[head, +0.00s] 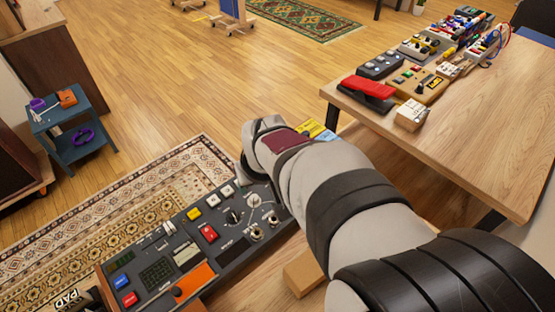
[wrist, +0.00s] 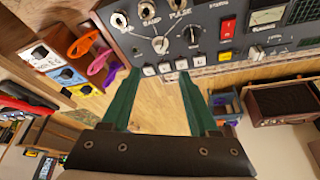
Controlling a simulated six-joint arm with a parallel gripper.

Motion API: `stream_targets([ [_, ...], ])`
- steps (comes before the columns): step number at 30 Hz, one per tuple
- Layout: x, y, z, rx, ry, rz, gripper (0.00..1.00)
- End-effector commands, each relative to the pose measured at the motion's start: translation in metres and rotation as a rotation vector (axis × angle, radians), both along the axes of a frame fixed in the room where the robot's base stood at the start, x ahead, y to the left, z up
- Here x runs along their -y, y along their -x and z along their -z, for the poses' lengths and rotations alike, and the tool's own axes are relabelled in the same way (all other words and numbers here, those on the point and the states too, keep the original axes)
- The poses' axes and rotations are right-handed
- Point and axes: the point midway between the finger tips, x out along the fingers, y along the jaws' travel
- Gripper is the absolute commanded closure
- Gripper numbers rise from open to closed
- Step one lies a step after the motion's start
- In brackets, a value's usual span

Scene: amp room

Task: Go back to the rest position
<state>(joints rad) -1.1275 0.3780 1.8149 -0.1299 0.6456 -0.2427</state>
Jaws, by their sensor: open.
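My gripper (wrist: 155,74) is open in the wrist view, with two green fingers spread apart and nothing between them. Its fingertips appear close to the lower edge of a dark control panel (wrist: 205,28) with knobs, toggles, white buttons and a red switch; I cannot tell whether they touch it. In the head view my arm reaches from the lower right to the right end of the same panel (head: 222,252). The fingers are mostly hidden there behind my wrist.
A wooden table (head: 480,135) at right holds a red pedal (head: 368,87) and several other pedals and boxes. A wooden block (head: 303,272) lies beside the panel. A blue side table (head: 72,118) with purple items stands at left.

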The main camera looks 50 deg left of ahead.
Motion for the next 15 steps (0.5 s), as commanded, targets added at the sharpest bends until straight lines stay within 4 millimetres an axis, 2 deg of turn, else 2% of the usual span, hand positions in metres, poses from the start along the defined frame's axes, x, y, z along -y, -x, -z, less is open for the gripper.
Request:
stream_targets([
  [1,0.002,0.001,-0.008,0.001,-0.003,0.0,0.39],
  [5,0.007,0.003,-0.019,0.0,-0.001,0.0,0.39],
  [15,0.008,0.003,-0.02,0.0,0.0,0.0,0.39],
])
